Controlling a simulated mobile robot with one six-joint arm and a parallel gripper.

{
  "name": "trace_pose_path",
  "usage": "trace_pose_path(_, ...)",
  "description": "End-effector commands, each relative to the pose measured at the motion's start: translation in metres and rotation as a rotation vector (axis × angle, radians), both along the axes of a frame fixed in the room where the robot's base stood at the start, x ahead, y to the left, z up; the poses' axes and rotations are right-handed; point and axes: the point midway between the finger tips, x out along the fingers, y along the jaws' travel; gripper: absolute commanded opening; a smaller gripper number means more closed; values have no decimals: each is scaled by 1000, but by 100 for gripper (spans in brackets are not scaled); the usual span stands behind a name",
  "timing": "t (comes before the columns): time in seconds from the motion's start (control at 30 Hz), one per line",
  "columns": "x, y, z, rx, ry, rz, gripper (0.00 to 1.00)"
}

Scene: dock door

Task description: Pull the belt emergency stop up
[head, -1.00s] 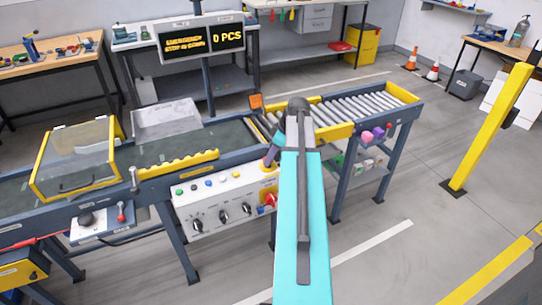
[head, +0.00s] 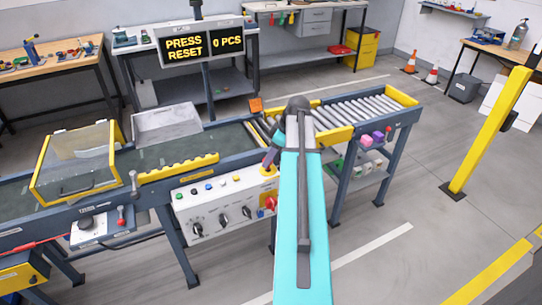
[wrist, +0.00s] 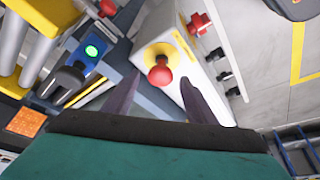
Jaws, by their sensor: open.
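The belt emergency stop (wrist: 160,72) is a red mushroom button on a yellow plate on the control box (wrist: 155,28). In the wrist view it stands between the two dark fingertips of my gripper (wrist: 159,80), which are spread with a gap on both sides of it. In the head view my gripper (head: 271,158) is over the right end of the control box (head: 222,208), and my arm largely hides the button there. The display (head: 184,47) behind the belt reads PRESS RESET.
A red switch (head: 270,203) is on the box's front with several black knobs. A green-lit button (wrist: 91,51) is beside the gripper in the wrist view. The roller conveyor (head: 345,112) extends to the back right.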

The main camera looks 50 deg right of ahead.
Motion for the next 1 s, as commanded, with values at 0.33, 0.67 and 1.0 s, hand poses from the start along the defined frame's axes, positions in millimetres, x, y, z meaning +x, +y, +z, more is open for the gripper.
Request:
trace_pose_path(0.33,-6,-3,15,-1,0,0,51)
trace_pose_path(0.67,-19,-8,50,-1,0,0,51)
trace_pose_path(1.0,-33,-15,89,-1,-2,-1,51)
